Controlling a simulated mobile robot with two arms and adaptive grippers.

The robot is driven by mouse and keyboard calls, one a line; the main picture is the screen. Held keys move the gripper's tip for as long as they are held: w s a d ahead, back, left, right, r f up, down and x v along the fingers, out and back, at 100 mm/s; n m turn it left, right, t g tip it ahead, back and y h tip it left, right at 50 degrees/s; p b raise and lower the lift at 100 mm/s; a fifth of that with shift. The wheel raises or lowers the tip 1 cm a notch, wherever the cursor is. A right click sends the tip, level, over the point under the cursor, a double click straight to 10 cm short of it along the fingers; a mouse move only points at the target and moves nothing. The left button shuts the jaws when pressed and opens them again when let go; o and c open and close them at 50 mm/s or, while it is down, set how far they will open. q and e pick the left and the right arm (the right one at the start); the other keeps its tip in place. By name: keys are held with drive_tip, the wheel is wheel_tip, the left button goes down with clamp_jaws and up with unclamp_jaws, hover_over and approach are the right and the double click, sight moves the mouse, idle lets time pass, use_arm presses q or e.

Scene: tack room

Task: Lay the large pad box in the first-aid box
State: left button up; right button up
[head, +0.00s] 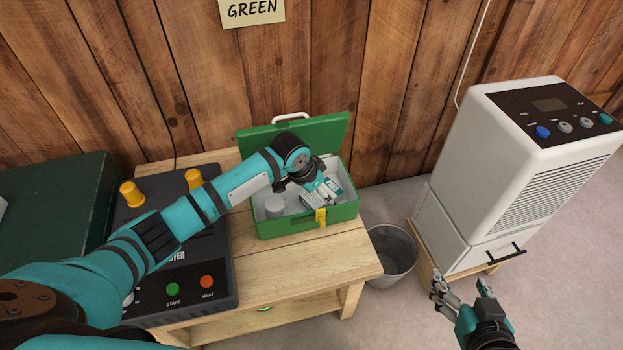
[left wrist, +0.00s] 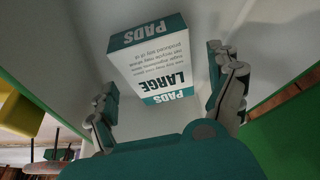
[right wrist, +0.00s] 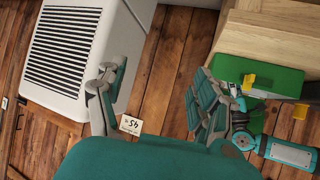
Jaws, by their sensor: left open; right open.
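The green first-aid box (head: 288,228) stands open on the wooden table, its lid raised at the back. The large pad box (left wrist: 153,62), white with teal ends and reading "LARGE PADS", lies inside against the pale interior. In the head view it is partly hidden by my left gripper (head: 318,187). My left gripper reaches down into the first-aid box; its fingers (left wrist: 166,82) are open, one on each side of the pad box's near end, with gaps visible. My right gripper (head: 461,287) is open and empty, over the floor at the right.
A dark control unit (head: 205,265) with yellow knobs covers the table's left side. A grey bucket (head: 393,255) and a white dehumidifier (head: 470,170) stand to the right. The table front is clear.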

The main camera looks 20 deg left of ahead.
sight(315, 197)
use_arm(q)
drive_tip(key=p+v, duration=0.1)
drive_tip(key=v, duration=0.3)
drive_tip(key=shift+w, duration=0.1)
drive_tip(key=p+v, duration=0.1)
drive_tip(key=v, duration=0.3)
drive_tip(key=shift+r+p, duration=0.1)
drive_tip(key=shift+p, duration=0.25)
drive_tip(key=p+v, duration=0.1)
drive_tip(key=v, duration=0.2)
use_arm(e)
drive_tip(key=s+d+f+g+h, duration=0.1)
drive_tip(key=s+d+f+g, duration=0.1)
drive_tip(key=s+g, duration=0.2)
drive_tip(key=s+d+f+g+h, duration=0.1)
drive_tip(key=s+d+f+g, duration=0.1)
drive_tip(key=s, duration=0.6)
drive_tip(key=shift+s+f+g, duration=0.2)
drive_tip(key=shift+f+g, duration=0.45)
drive_tip(key=shift+g, duration=0.25)
drive_tip(key=shift+d, duration=0.1)
